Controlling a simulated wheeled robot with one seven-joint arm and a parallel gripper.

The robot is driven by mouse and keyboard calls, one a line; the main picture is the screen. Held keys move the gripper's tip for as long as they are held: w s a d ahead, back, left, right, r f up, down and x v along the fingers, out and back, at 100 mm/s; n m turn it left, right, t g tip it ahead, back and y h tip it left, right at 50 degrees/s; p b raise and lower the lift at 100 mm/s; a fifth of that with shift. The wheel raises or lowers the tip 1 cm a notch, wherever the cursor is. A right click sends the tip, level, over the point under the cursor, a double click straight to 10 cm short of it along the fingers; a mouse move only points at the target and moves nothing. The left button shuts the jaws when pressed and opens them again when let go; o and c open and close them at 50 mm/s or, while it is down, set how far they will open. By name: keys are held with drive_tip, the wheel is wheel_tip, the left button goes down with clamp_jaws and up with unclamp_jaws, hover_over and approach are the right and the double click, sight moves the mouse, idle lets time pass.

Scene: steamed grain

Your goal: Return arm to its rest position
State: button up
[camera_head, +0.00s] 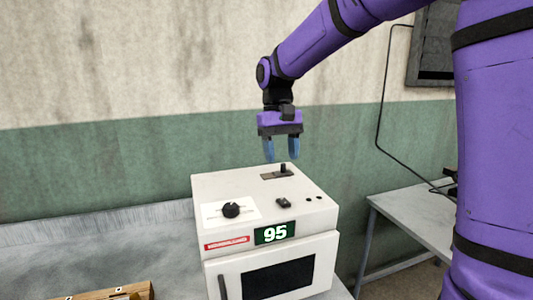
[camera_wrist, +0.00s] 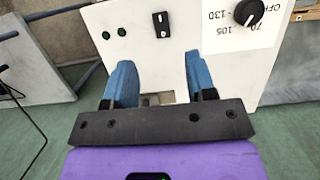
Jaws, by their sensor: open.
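My gripper (camera_head: 281,150) hangs at the end of the purple arm, fingers pointing down, above the back of a white oven-like machine (camera_head: 225,185). It is open and empty, with its two blue fingers apart. In the wrist view my gripper (camera_wrist: 160,82) also shows spread fingers with nothing between them. A small lever in a slot (camera_head: 277,174) on the machine's top lies just below the fingertips in the head view. In the wrist view the fingers partly cover the machine's top (camera_wrist: 215,20).
The machine has a black dial (camera_head: 232,210), a display reading 95 (camera_head: 274,233) and a closed front door with a dark window (camera_head: 278,278). A wooden box (camera_head: 115,292) sits at front left. A grey table (camera_head: 415,215) stands right. A wall-mounted frame (camera_head: 432,45) hangs upper right.

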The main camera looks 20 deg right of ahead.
drive_tip(key=s+d+r+t, duration=0.1)
drive_tip(key=s+d+t, duration=0.2)
drive_tip(key=s, duration=0.9)
drive_tip(key=s+d+r+t, duration=0.1)
drive_tip(key=s+d+t, duration=0.3)
drive_tip(key=s, duration=0.9)
drive_tip(key=shift+t, duration=0.6)
